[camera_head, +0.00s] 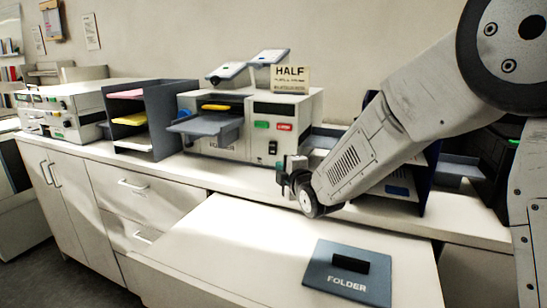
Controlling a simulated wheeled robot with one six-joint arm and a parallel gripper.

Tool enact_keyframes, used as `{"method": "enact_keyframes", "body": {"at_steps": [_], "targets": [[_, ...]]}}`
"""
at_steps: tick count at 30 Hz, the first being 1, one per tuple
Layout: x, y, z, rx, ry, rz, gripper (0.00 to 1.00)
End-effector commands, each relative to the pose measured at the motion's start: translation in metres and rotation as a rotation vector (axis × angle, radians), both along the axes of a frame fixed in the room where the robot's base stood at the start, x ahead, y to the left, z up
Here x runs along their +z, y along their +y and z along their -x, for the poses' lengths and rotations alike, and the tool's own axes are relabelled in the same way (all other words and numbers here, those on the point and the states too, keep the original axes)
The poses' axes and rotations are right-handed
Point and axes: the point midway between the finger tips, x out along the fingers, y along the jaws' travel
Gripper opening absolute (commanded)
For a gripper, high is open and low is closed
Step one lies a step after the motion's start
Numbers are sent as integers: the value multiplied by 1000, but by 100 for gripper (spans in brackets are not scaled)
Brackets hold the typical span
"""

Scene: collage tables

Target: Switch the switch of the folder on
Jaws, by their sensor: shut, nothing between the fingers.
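The folder (288,107) is a pale box-shaped machine on the counter, with a grey tray and a yellow piece at its front. A small black switch (272,148) is low on the right of its front face; I cannot tell its position. Above the switch are a green button (261,125) and a red button (284,127). My gripper (281,171) is shut and empty, just below and right of the switch in the picture. I cannot tell whether it touches the machine's front.
A sign reading HALF (290,78) stands on the machine. A dark rack (170,100) with coloured sheets is to its left, and another pale machine (62,112) further left.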

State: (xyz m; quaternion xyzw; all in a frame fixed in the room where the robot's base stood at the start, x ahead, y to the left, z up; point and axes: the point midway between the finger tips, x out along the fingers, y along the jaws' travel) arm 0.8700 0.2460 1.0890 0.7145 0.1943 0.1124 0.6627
Motion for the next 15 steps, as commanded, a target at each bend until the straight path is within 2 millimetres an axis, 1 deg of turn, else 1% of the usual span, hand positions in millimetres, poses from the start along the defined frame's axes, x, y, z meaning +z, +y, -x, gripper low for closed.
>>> {"method": "enact_keyframes", "body": {"at_steps": [5, 8, 11, 15], "targets": [[-1, 2, -5, -1, 2, 0, 0], [-2, 7, -16, -1, 1, 0, 0], [-4, 15, -33, -1, 2, -1, 0], [-8, 28, -60, -1, 2, -1, 0]]}}
